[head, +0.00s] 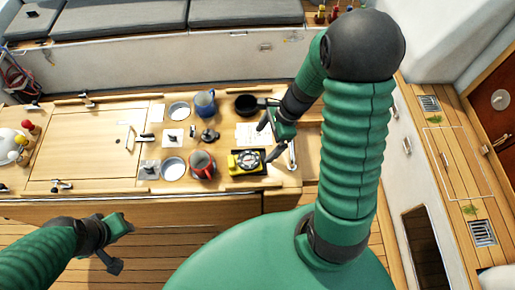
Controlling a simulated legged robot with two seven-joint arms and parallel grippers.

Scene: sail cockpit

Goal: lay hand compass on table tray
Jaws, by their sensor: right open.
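The hand compass (249,159), yellow with a pale round dial, lies on a small dark tray (240,172) near the table's front right corner. The tray is mostly covered by the compass, so its full outline is hard to see. My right gripper (267,140) is open, just right of and above the compass, with one dark finger close to its right side. I cannot tell whether that finger touches it. My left gripper (118,240) is low at the left, in front of the table and away from the compass; its jaw gap is unclear.
The wooden table (75,150) also bears a blue mug (205,102), a red mug (203,164), a black pan (246,104), a paper sheet (247,133) and several fittings. A grey-cushioned bench (130,18) stands behind. Open floor lies in front.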

